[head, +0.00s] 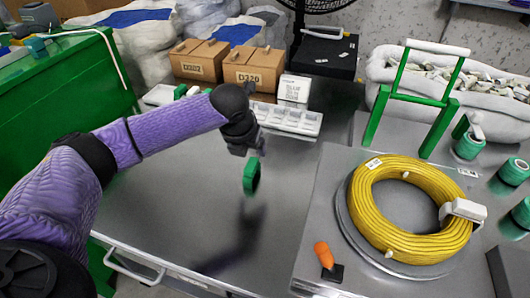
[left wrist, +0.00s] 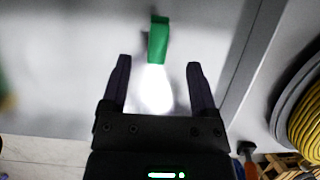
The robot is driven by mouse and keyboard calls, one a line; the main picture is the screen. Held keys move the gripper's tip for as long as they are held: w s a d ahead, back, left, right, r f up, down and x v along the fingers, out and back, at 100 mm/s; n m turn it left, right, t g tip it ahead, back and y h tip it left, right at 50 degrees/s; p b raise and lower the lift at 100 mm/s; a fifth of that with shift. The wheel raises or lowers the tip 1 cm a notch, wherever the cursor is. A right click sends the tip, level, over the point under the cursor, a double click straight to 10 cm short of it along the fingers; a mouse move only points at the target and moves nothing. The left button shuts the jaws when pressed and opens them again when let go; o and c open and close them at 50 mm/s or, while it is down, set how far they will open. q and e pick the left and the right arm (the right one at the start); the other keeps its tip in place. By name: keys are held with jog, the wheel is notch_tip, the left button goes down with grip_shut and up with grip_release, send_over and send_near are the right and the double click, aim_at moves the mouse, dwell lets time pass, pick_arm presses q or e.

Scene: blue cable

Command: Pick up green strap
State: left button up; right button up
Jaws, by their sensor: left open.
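The green strap (head: 251,176), a small dark-green loop, shows upright over the grey table, just below my left gripper (head: 246,150). I cannot tell whether it touches the tabletop. In the left wrist view the green strap (left wrist: 158,40) lies ahead of the fingertips, roughly in line with the gap between them. My left gripper (left wrist: 158,65) is open, with its two dark fingers apart and nothing clasped between them. A bright white glare fills part of the gap and hides detail there. My right gripper is not in view.
A yellow cable coil (head: 365,213) lies on a raised grey platform at right, with an orange-topped piece (head: 324,255) at its front. Green rolls (head: 468,147) stand farther right. A white compartment tray (head: 290,118) and cardboard boxes (head: 253,69) are behind. The table's front left is clear.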

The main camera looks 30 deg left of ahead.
aim_at(251, 165)
pick_arm(q)
jog(key=b+x, duration=0.1)
jog(key=x, duration=0.2)
jog(key=b+x, duration=0.1)
jog(key=shift+s+f+b, duration=0.2)
jog(key=shift+f+b, duration=0.1)
jog(key=shift+f, duration=0.15)
jog(key=f+b, duration=0.3)
jog(key=f, duration=0.1)
jog(key=shift+w+a+f+b, duration=0.1)
jog(key=shift+w+f+b, duration=0.15)
jog(key=shift+f+b, duration=0.15)
jog(key=shift+w+f, duration=0.2)
jog(key=shift+f, duration=0.05)
jog(key=shift+r, duration=0.35)
jog(key=shift+c, duration=0.2)
grip_shut()
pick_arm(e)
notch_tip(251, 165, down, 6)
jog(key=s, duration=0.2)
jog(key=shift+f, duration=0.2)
